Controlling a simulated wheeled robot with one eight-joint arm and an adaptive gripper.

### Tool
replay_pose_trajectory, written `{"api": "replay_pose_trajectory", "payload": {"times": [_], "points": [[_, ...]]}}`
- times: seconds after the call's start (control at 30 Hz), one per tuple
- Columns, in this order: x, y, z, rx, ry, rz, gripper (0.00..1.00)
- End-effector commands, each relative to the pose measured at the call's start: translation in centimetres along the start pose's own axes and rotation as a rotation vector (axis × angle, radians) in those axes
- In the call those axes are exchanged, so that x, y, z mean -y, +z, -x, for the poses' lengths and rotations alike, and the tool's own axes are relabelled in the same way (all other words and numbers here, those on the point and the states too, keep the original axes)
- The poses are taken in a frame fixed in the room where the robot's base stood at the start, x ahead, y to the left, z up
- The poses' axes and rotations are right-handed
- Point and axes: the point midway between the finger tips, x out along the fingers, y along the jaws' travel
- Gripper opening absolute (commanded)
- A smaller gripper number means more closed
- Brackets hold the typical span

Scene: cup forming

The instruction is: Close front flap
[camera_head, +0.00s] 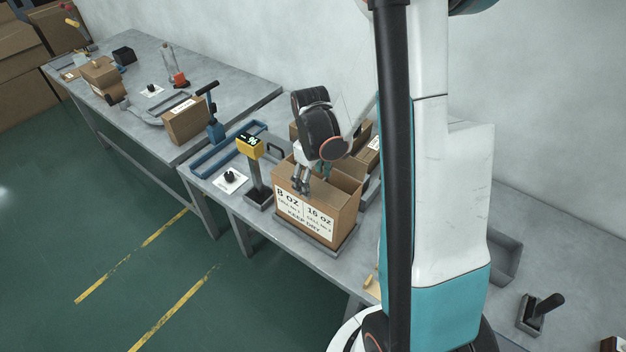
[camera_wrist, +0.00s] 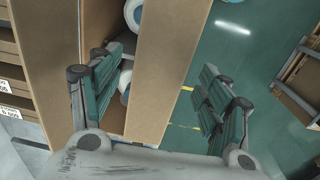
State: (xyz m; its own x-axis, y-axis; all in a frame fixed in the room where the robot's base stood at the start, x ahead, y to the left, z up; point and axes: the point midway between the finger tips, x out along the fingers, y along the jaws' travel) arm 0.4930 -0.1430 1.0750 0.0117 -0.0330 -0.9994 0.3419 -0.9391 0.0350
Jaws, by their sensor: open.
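An open cardboard box (camera_head: 330,222) with white "8 OZ / 16 OZ" and "KEEP DRY" labels stands on a flat scale-like platform at the front of the table. My gripper (camera_head: 301,186) points down at the box's front top edge. In the wrist view, my open gripper (camera_wrist: 160,66) straddles an upright cardboard panel (camera_wrist: 168,50), one finger on the box's inner side and the other outside. I cannot tell whether this panel is the front flap or the front wall. White and blue round items (camera_wrist: 125,84) show inside the box. Contact with the panel is unclear.
A yellow display on a post (camera_head: 249,146) stands left of the box. A blue tray frame (camera_head: 228,150) and a smaller carton (camera_head: 186,120) are farther left. A grey bin (camera_head: 507,258) is at the right. Green floor is clear in front.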

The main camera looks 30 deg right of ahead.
Motion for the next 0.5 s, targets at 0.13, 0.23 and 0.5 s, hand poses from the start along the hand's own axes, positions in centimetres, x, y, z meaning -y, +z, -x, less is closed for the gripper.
{"api": "replay_pose_trajectory", "payload": {"times": [0.13, 0.23, 0.5], "points": [[0.01, 0.02, -0.26, 0.000, 0.000, 0.000, 0.71], [0.01, 0.02, -0.24, 0.000, 0.000, 0.000, 0.71], [0.01, 0.01, -0.22, 0.000, 0.000, 0.000, 0.28]]}}
